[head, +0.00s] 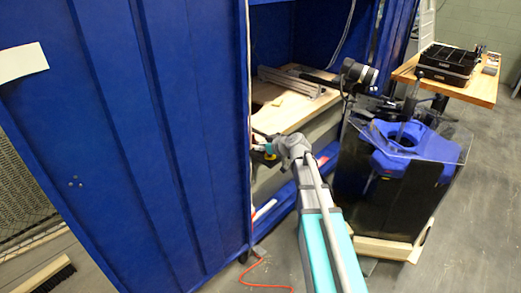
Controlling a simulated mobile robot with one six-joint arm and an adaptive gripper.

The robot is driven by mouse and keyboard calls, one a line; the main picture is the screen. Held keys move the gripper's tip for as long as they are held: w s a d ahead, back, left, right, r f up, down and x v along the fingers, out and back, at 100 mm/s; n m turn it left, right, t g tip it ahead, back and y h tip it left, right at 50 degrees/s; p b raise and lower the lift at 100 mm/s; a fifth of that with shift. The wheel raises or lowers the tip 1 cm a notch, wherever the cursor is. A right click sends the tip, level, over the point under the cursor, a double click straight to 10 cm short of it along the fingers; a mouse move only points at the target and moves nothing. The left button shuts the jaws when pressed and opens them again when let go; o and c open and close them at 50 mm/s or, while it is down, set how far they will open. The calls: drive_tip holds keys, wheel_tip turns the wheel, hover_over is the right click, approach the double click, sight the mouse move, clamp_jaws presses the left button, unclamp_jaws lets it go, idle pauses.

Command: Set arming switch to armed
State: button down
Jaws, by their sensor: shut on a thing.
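My arm reaches up from the bottom of the head view to the edge of the blue cabinet (165,130). My gripper (264,147) is at its far end, small and dark, beside the cabinet's right edge and just below the front of the wooden shelf (285,117). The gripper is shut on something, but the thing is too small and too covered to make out. A small yellow patch (270,156) shows at the gripper. I cannot pick out the arming switch or tell its position; the cabinet edge and my wrist hide part of this spot.
A black stand with a blue ring-shaped part (405,142) and a clear sheet is close to the right of my arm. A wooden table (480,92) with a black tray (446,62) is behind it. An orange cable (262,272) lies on the floor. Open floor is at the right.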

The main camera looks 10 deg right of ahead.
idle(0.3)
drive_tip(key=c, duration=0.7)
unclamp_jaws()
drive_tip(key=shift+w+a+r+p, duration=0.1)
drive_tip(key=shift+w+r+p, duration=0.05)
drive_tip(key=shift+p, duration=0.5)
